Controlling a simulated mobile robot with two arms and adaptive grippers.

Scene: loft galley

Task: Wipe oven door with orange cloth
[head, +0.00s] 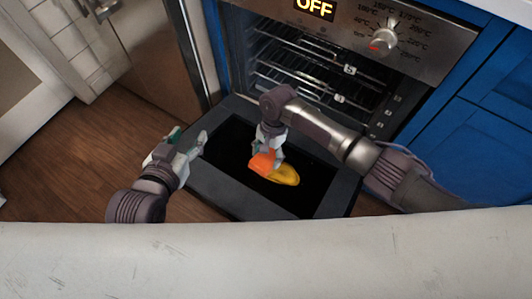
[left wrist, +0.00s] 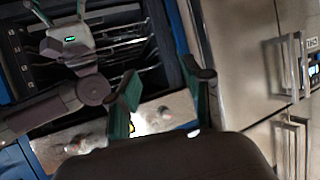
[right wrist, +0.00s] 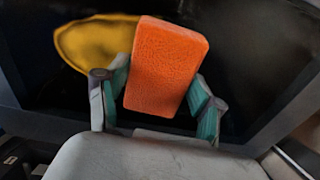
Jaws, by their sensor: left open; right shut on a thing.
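The oven door (head: 232,193) hangs open, its dark glass facing up. A yellow patch (head: 284,175) lies on the glass; it also shows in the right wrist view (right wrist: 85,42). My right gripper (head: 267,152) is shut on the orange cloth (head: 262,163), which looks like a thick textured block in the right wrist view (right wrist: 166,65). The cloth is at the patch's left edge in the head view; I cannot tell whether it touches the glass. My left gripper (head: 190,148) is open and empty near the door's left edge. Its fingers show in the left wrist view (left wrist: 165,95).
The oven cavity with wire racks (head: 315,75) is open behind the door. The control panel (head: 350,30) reads OFF. Blue cabinets (head: 480,140) stand on the right, a steel fridge (head: 155,50) on the left. Wooden floor (head: 75,165) is clear at left.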

